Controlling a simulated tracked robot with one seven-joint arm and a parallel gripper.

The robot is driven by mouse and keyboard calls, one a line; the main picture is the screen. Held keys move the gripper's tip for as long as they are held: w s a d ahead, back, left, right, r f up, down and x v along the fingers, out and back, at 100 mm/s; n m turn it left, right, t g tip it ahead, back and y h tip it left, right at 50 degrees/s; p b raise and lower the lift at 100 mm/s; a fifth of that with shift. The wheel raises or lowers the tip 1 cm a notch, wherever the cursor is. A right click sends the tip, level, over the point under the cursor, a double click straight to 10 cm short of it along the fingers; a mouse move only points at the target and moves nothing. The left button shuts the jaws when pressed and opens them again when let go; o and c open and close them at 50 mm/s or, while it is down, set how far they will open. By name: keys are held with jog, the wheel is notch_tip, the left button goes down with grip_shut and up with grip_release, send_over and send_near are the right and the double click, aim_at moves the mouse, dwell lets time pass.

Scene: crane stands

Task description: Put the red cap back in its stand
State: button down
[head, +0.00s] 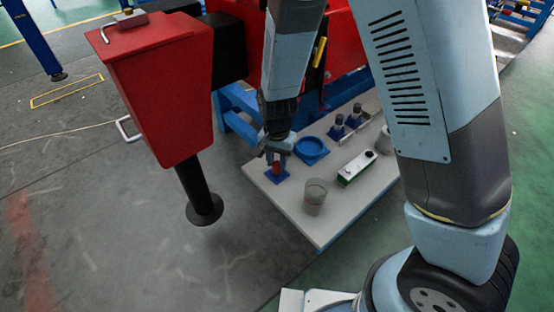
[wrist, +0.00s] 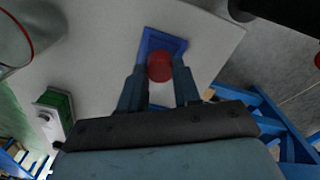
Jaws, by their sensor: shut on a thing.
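The red cap (wrist: 160,66) is between the two fingers of my gripper (wrist: 160,90) in the wrist view, and the fingers are shut on it. A blue square stand (wrist: 153,36) lies directly beyond and under the cap on the white table. In the head view my gripper (head: 277,158) points down over the blue stand (head: 270,177) at the table's left corner, with the red cap (head: 276,169) showing between the fingers. I cannot tell whether the cap touches the stand or hangs just above it.
On the white table (head: 318,226) stand a blue round dish (head: 311,149), a clear cup (head: 315,193), a green and white box (head: 357,168) and dark-topped pieces on blue bases (head: 338,127). A red machine part (head: 165,85) with a black foot is left of the table.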

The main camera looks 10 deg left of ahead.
aim_at(277, 164)
jog(key=shift+f, duration=0.1)
dwell(0.3)
jog(key=shift+f, duration=0.55)
jog(key=c, duration=0.7)
grip_release()
jog(key=shift+r, duration=2.45)
notch_tip(277, 164, up, 14)
jog(key=shift+f, duration=0.1)
